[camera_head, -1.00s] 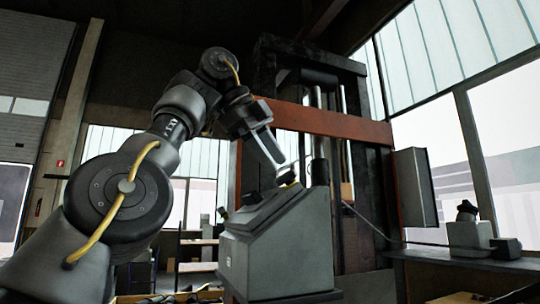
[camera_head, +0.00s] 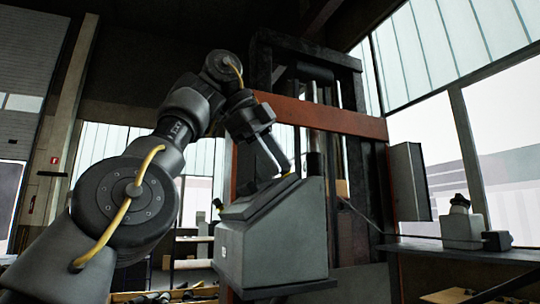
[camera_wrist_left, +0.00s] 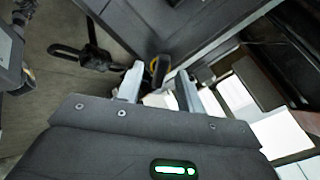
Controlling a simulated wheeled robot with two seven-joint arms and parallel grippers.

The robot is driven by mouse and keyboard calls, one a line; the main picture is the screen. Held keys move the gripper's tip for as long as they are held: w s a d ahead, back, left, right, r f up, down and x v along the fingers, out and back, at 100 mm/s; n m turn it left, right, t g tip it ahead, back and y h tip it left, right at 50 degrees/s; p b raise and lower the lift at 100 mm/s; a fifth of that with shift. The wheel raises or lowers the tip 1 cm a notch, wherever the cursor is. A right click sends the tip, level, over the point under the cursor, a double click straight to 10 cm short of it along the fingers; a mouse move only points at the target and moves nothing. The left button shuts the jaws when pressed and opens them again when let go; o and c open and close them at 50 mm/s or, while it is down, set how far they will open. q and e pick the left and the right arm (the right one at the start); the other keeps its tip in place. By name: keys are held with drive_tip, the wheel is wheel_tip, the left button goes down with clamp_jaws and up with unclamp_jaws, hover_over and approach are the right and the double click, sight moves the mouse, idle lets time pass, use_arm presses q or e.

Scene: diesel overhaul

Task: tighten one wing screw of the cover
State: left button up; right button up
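A grey housing (camera_head: 272,247) with a sloped top stands at the centre of the head view. A flat cover-like plate (camera_head: 250,203) lies on its top. My left gripper (camera_head: 284,166) reaches down to the top right of the housing, by a small yellow part (camera_head: 288,176), perhaps a wing screw. In the left wrist view the fingers of my left gripper (camera_wrist_left: 160,86) are apart. A dark part with yellow (camera_wrist_left: 158,70) shows between or just beyond them; I cannot see contact. My right gripper is out of view.
A tall dark press frame with an orange crossbeam (camera_head: 330,117) stands close behind the housing. A bench (camera_head: 460,254) at the right carries a white device (camera_head: 461,230). In the left wrist view a black looped part (camera_wrist_left: 85,52) lies left of the fingers.

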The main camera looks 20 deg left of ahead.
use_arm(q)
drive_tip(key=shift+w+d+f, duration=0.25)
drive_tip(key=shift+w+f, duration=0.05)
drive_tip(key=shift+f, duration=0.2)
drive_tip(key=shift+c, duration=0.3)
clamp_jaws()
drive_tip(key=m, duration=0.4)
drive_tip(key=shift+m, duration=0.4)
drive_tip(key=m, duration=0.4)
drive_tip(key=shift+f, duration=0.1)
drive_tip(key=m, duration=0.4)
drive_tip(key=shift+m+p, duration=0.3)
drive_tip(key=shift+p, duration=0.05)
